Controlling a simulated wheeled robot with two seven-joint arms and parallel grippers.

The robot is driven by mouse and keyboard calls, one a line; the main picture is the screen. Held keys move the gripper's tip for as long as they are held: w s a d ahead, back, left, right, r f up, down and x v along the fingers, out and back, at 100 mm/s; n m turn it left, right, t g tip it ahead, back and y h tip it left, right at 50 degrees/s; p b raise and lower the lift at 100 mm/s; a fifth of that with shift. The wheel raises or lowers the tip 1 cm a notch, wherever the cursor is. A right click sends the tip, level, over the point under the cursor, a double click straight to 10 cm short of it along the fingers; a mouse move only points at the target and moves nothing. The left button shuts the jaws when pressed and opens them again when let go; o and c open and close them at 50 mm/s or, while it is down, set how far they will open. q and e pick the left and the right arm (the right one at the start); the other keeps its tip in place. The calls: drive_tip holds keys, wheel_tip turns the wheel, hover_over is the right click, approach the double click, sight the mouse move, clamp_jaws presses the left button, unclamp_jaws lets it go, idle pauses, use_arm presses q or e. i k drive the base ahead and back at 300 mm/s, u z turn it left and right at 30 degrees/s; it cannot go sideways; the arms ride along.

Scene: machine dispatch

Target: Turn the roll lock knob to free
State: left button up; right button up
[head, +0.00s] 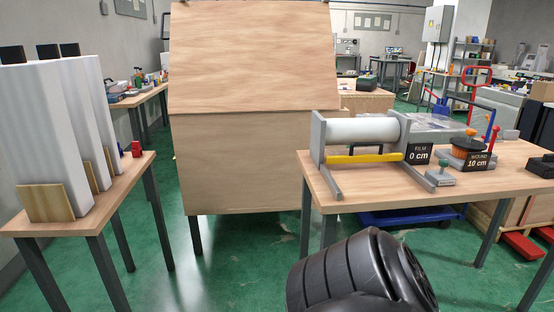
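On the right table, a white film roll (362,130) lies across a grey frame (318,140), with a yellow bar (364,158) below it. A black sign beside it reads FILM 0 cm (418,154). A small green-topped knob (443,164) stands on a grey base at the front of the table. A red-topped handle (494,131) and a blue-topped lever (489,121) stand further right. I cannot tell which of these is the roll lock knob, or its setting. Neither gripper is in view; a black link of my arm shows at bottom centre.
An orange spool (467,146) stands behind a WOUND 10 cm sign (477,160) on the right table (380,192). A large wooden box (240,150) stands at centre. A left table (128,180) holds tall white panels (45,130).

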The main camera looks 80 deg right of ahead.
sight(443, 163)
drive_tip(key=z, duration=3.6)
